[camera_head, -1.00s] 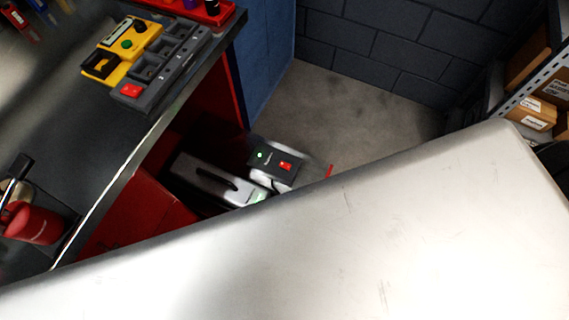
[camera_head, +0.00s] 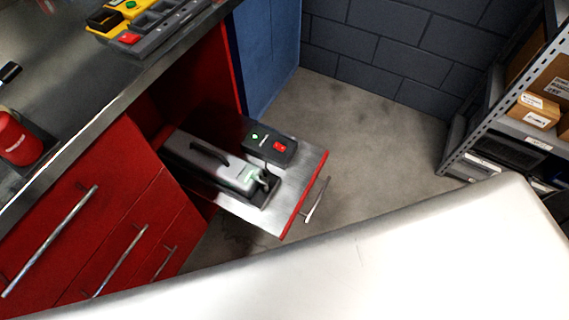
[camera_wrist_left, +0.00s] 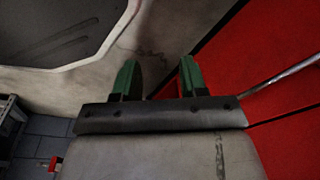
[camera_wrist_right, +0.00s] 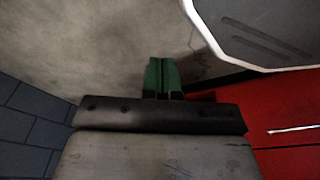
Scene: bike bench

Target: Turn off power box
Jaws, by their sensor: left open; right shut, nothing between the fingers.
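A dark box (camera_head: 269,147) with a lit green light and a red switch lies in an open red-fronted drawer (camera_head: 307,190) below the bench. A grey device with a black handle (camera_head: 215,165) lies beside it. On the bench top, a dark strip (camera_head: 158,38) with a red switch (camera_head: 129,38) stands beside a yellow box (camera_head: 104,20); I cannot tell which is the power box. Neither gripper shows in the head view. My left gripper (camera_wrist_left: 159,75) is open and empty over floor. My right gripper (camera_wrist_right: 162,75) is shut with nothing in it.
Red closed drawers (camera_head: 110,220) with metal handles stand left of the open one. A blue panel (camera_head: 270,60) and a block wall (camera_head: 400,50) stand behind. A shelf rack with boxes (camera_head: 535,108) is at the right. The concrete floor (camera_head: 370,140) between is clear.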

